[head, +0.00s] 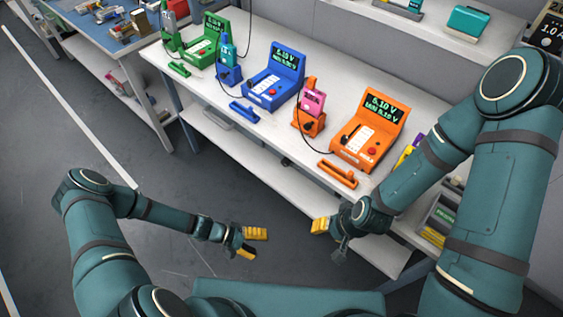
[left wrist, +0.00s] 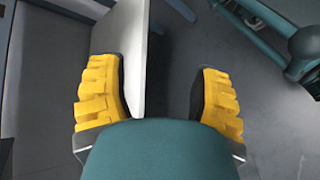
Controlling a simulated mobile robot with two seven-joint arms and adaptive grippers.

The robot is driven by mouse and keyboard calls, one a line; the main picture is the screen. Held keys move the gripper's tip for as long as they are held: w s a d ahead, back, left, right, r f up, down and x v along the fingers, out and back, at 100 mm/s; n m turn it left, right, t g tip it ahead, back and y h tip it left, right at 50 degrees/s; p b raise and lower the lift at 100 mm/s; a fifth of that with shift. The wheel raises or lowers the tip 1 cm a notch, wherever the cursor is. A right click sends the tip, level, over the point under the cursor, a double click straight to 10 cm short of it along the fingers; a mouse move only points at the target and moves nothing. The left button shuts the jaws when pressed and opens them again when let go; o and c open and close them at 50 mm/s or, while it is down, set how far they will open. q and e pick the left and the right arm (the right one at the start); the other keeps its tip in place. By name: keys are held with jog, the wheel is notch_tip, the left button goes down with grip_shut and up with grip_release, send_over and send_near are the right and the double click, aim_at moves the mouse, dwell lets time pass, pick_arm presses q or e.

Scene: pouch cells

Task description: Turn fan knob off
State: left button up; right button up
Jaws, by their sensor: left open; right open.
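I cannot tell which control is the fan knob. The orange station (head: 383,112) on the bench has a screen, a white panel and a small red round control (head: 371,150). The blue station (head: 287,62) and the green station (head: 213,27) look alike. A pink handheld device (head: 312,102) sits in an orange holder beside the orange station. My left gripper (head: 252,243) is open and empty over the floor, left of the bench; its yellow pads also show wide apart in the left wrist view (left wrist: 160,98). My right gripper (head: 330,240) is open at the bench's front edge.
Orange (head: 337,174) and blue (head: 244,111) bars lie along the front of the white bench (head: 215,95). Dark cables hang by the stations. A shelf (head: 425,30) runs behind. A blue-topped table (head: 100,35) stands far left. The grey floor (head: 60,130) at left is clear.

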pick_arm(q)
jog(key=w+r+n+t+h+p, duration=0.1)
jog(key=w+r+n+t+h, duration=0.45)
jog(key=w+r, duration=0.2)
jog(key=n+t, duration=0.5)
jog(key=t, duration=0.3)
send_near(284, 164)
jog(key=shift+g+y, duration=0.25)
jog(key=shift+y, duration=0.2)
jog(key=x, duration=0.6)
jog(key=r+x, duration=0.1)
jog(key=x, duration=0.2)
grip_shut()
